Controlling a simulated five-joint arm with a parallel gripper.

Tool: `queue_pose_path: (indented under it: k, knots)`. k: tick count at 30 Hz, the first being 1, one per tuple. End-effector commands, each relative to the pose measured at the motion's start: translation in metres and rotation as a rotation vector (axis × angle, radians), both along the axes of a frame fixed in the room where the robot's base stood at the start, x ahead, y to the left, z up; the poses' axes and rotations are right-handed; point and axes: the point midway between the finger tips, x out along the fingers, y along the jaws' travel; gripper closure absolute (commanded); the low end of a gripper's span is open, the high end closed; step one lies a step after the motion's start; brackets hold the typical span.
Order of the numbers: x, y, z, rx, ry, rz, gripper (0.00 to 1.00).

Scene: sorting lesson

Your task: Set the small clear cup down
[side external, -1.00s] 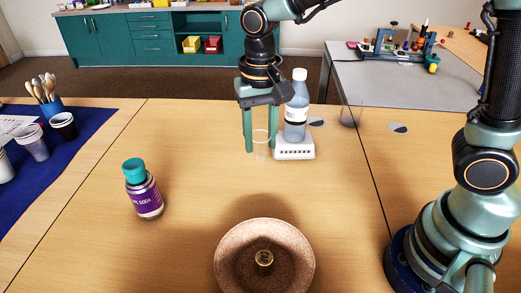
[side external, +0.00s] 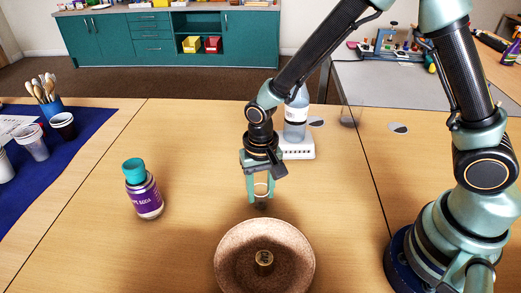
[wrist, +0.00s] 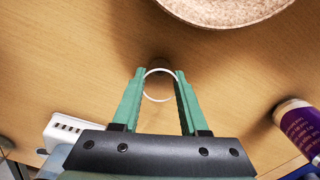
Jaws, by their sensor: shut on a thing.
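The small clear cup (side external: 261,188) is between the green fingers of my gripper (side external: 261,196), which is shut on it. In the wrist view the cup's pale round rim (wrist: 147,92) shows between the two fingertips (wrist: 160,80). The cup is so clear that its base is hard to make out. A small dark patch shows on the wood just below it, and I cannot tell for sure whether the cup touches the table (side external: 195,190). My gripper is just behind the brown speckled bowl (side external: 230,258).
A small gold-topped thing (side external: 264,258) is in the bowl. A purple-labelled jar (side external: 147,197) with a teal lid stands left. Cups stand on a blue mat (side external: 80,150). Wood between jar and gripper is clear.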

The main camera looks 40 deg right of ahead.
Motion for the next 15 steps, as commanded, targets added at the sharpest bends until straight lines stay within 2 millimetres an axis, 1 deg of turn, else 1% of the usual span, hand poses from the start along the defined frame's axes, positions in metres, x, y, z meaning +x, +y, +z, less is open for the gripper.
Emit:
queue_pose_path:
  k: [10,11,12,13,15]
  knots:
    - [0.0003,0.0001,-0.0030,0.000,0.000,0.000,1.00]
    - [0.0004,0.0002,-0.0029,0.001,-0.001,0.000,0.49]
    - [0.0004,0.0002,-0.0027,0.001,-0.001,0.000,0.34]
    - [0.0004,0.0002,-0.0026,0.001,-0.001,0.000,0.27]
    - [0.0004,0.0002,-0.0026,0.001,-0.001,0.000,0.27]
